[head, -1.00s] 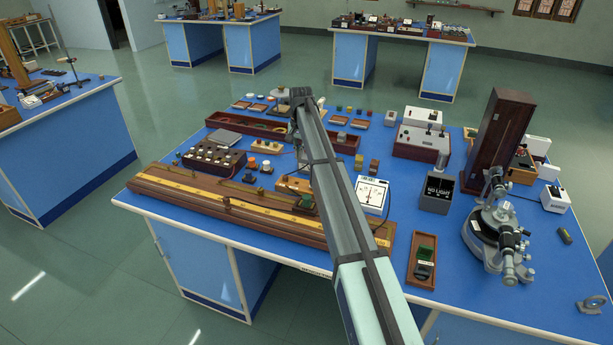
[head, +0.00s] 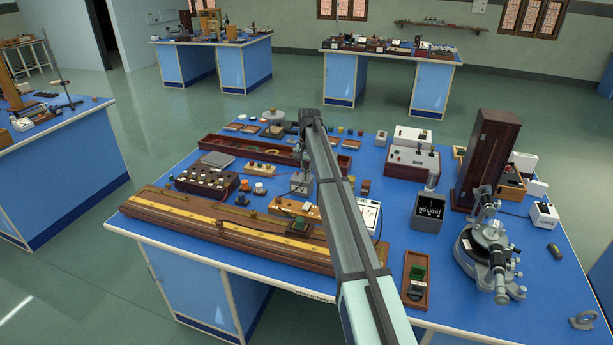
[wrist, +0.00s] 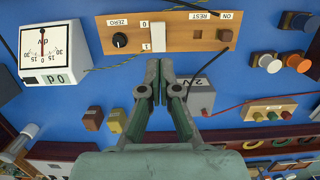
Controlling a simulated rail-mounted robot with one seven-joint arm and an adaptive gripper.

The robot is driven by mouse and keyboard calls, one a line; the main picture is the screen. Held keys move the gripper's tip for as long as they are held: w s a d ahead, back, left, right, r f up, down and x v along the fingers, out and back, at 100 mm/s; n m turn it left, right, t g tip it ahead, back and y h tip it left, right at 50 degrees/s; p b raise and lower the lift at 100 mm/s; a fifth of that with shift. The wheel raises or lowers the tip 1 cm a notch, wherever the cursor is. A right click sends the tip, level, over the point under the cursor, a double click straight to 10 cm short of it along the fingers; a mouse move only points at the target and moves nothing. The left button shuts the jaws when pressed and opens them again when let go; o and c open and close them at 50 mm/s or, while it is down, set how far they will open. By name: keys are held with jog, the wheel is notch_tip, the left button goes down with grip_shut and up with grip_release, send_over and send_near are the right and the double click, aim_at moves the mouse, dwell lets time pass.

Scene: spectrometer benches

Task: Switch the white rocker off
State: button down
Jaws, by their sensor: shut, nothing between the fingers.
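The white rocker (wrist: 157,37) sits upright in the wrist view on a wooden board (wrist: 190,36), between marks that read 0 and 1. A black knob marked ZERO is at its left on the same board. My gripper (wrist: 158,68) is shut and empty, with its fingertips just below the rocker in the wrist view. I cannot tell whether they touch it. In the head view my gripper (head: 302,185) hangs over the bench just behind the wooden board (head: 292,211), and the rocker is too small there to read clearly.
A white meter (wrist: 47,52) stands left of the board in the wrist view. A grey box marked 2V (wrist: 203,98) is close beside my right finger. Thin wires cross nearby. A long wooden slide-wire board (head: 220,237) lies along the bench's front edge.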

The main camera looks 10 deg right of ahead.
aim_at(305, 207)
jog(key=f+p, duration=0.1)
jog(key=f, duration=0.2)
jog(key=s+f+p, duration=0.1)
jog(key=f+p, duration=0.1)
jog(key=f, duration=0.2)
jog(key=f+p, duration=0.1)
jog(key=f, duration=0.3)
jog(key=shift+s+a+f, duration=0.1)
jog(key=shift+s+a, duration=0.1)
jog(key=shift+a, duration=0.2)
jog(key=shift+f, duration=0.1)
jog(key=shift+s+a+f+t+b, duration=0.1)
jog(key=shift+s+f+t+b, duration=0.45)
jog(key=shift+b, duration=0.65)
jog(key=shift+w+r+h+p, duration=0.25)
jog(key=shift+w+h+p, duration=0.05)
jog(key=shift+p, duration=0.05)
jog(key=shift+w, duration=0.1)
